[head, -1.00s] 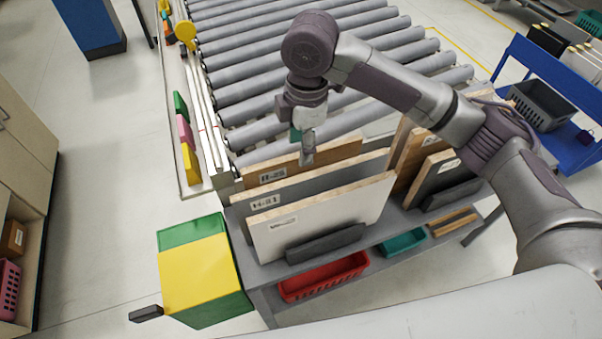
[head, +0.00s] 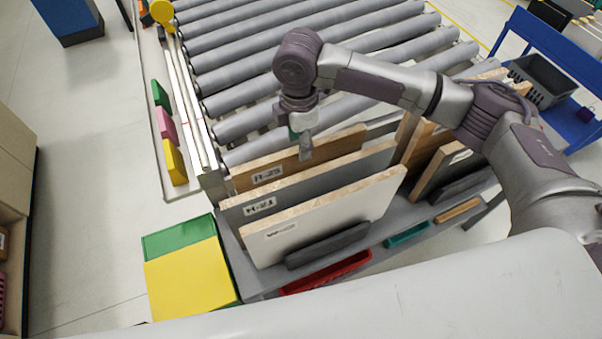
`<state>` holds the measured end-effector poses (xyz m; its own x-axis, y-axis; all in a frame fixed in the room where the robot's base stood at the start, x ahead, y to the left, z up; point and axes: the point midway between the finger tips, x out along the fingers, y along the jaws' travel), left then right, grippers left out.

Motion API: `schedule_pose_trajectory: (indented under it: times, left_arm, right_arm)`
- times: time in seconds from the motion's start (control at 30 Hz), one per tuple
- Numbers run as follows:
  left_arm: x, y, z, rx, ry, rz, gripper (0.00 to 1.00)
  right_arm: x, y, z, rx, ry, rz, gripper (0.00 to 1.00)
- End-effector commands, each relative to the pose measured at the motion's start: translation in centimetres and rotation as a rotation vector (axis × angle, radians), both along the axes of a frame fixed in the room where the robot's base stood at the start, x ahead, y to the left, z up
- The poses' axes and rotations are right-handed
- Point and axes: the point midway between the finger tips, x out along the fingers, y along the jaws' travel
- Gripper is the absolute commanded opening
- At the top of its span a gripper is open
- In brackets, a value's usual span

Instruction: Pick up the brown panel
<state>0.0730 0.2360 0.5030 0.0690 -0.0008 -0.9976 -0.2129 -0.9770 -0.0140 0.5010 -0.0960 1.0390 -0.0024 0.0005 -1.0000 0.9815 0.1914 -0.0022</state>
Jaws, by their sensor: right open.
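The brown panel (head: 268,173), with a white label, stands upright on edge as the rearmost of the left group on the grey rack, beside the rollers. In front of it stand a grey panel (head: 260,206) and a white panel (head: 275,234), which hide its lower part. My right gripper (head: 305,152) points down at the brown panel's top edge, right of its label. Its jaws are open, and they overlap the edge in the picture. I cannot tell whether they straddle it or touch it. My left gripper is not in view.
A roller conveyor (head: 300,60) lies behind the panels. More wooden panels (head: 425,145) stand to the right, close under my right arm. A yellow and green box (head: 190,278) is left of the rack. A red bin (head: 330,272) sits on the lower shelf. Floor at left is clear.

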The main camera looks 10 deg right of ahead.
Motion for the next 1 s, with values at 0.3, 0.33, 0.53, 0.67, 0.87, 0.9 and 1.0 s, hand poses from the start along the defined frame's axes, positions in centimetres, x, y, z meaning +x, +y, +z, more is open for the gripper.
schedule_pose_trajectory:
  times: [0.3, 0.33, 0.53, 0.67, 0.87, 0.9, 1.0]
  left_arm:
    - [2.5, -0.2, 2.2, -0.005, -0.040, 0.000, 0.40]
    - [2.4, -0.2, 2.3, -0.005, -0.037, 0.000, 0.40]
    - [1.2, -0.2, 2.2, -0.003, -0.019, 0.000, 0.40]
    - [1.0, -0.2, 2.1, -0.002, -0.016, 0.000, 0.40]
    - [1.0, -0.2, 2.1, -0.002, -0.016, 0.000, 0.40]
    - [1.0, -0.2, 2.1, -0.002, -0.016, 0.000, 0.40]
    - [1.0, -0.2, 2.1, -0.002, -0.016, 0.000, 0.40]
  right_arm:
    - [0.0, -0.5, -4.1, -0.003, 0.004, -0.001, 0.50]
    - [0.0, -0.5, -4.4, -0.002, 0.003, 0.000, 0.50]
    - [0.0, -0.4, -5.2, -0.002, -0.001, 0.001, 0.50]
    - [0.0, -0.4, -5.2, -0.001, -0.001, 0.001, 0.48]
    - [0.0, -0.4, -5.2, -0.001, -0.001, 0.001, 0.15]
    - [0.0, -0.4, -5.2, -0.001, -0.001, 0.001, 0.08]
    - [0.0, -0.4, -5.1, -0.001, -0.001, 0.001, 0.00]
